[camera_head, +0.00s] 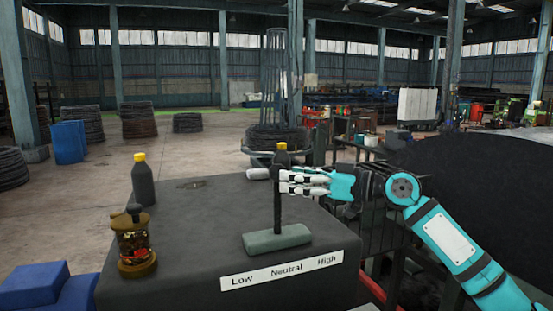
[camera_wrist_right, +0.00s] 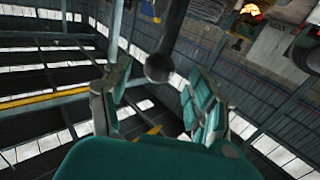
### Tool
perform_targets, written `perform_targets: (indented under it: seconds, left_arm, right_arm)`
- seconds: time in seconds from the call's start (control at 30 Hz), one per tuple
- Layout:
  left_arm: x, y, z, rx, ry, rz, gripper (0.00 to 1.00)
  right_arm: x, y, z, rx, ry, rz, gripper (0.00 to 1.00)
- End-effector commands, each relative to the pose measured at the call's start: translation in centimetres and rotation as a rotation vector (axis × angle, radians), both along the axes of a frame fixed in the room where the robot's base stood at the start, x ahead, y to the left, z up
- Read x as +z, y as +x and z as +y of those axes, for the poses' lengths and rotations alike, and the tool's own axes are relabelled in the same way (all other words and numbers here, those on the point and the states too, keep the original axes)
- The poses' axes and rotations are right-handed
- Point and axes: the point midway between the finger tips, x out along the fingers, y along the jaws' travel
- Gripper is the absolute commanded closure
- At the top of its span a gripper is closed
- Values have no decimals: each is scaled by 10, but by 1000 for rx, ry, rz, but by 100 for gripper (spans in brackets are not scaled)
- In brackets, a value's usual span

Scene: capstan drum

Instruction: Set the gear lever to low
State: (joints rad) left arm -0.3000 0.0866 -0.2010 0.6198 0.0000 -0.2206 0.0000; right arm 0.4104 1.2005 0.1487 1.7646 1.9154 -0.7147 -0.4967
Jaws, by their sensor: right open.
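The gear lever (camera_head: 277,212) is a dark upright rod on a grey-green base (camera_head: 277,238) on the dark machine top. It stands roughly upright behind the label plate (camera_head: 282,270) reading Low, Neutral, High from left to right, nearest Neutral. My right gripper (camera_head: 283,181) reaches in from the right at the lever's upper part, its pale fingers open. In the right wrist view the lever's dark ball knob (camera_wrist_right: 159,68) shows between the two spread fingers (camera_wrist_right: 155,108). I cannot tell whether any finger touches the lever. My left gripper is not in view.
A black bottle with a yellow cap (camera_head: 142,182) and a brass-and-glass oiler (camera_head: 134,240) stand left on the machine top (camera_head: 205,225). A yellow-topped dark object (camera_head: 281,150) shows just behind my fingers. A large dark drum (camera_head: 475,180) lies right. The top between oiler and lever is clear.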

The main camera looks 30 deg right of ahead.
Motion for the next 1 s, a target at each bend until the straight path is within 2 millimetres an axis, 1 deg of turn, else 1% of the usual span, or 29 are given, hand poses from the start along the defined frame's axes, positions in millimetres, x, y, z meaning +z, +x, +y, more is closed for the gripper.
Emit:
perform_targets:
  seconds: [0.03,0.1,0.17,0.3,0.5,0.67,0.7,1.0]
  left_arm:
    - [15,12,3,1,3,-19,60]
    - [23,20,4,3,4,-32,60]
    - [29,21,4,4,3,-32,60]
    - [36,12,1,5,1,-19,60]
    - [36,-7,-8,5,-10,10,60]
    - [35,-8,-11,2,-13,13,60]
    - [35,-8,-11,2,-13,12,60]
    - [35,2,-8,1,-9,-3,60]
  right_arm:
    - [9,8,5,1,4,-2,40]
    - [8,17,11,2,2,-3,40]
    - [7,24,15,1,2,-2,40]
    - [4,37,23,0,2,-3,40]
    - [0,42,26,1,-1,-1,40]
    - [0,42,26,1,-1,-1,40]
    - [0,42,26,0,-1,-1,41]
    - [0,42,26,0,-1,-1,80]
